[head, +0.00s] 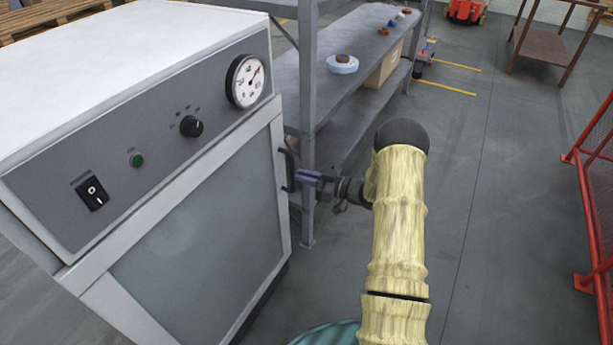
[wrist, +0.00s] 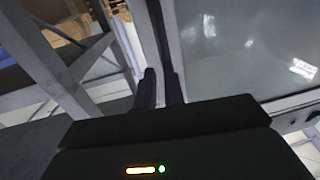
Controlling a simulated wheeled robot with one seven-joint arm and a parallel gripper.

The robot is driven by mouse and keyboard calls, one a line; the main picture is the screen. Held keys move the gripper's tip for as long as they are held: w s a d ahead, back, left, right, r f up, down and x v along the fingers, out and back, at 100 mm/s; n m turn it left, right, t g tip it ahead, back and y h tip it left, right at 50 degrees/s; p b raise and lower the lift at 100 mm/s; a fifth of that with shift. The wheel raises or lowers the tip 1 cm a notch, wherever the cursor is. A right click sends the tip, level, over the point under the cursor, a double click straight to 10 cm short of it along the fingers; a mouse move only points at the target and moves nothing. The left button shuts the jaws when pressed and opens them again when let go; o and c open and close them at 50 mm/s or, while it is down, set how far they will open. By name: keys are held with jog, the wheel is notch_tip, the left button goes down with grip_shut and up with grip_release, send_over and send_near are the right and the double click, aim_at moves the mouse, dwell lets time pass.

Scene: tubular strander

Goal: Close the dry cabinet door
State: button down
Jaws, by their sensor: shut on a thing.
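The dry cabinet (head: 130,80) is a white box at the left of the head view, with a grey control panel on top of its front. Its door (head: 200,235) has a pale frame and a grey glass pane, and looks flush or nearly flush with the front. A dark handle (head: 288,170) stands at the door's right edge. My gripper (head: 308,178) is at this handle with its purplish fingers shut on it. In the wrist view the dark fingers (wrist: 160,90) are beside the door frame, with the door glass (wrist: 250,45) on the right.
A red mesh fence (head: 598,200) is at the right. The floor between them is clear.

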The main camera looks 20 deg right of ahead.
jog(key=w+p+v, duration=0.1)
jog(key=v, duration=1.3)
jog(key=shift+d, duration=0.4)
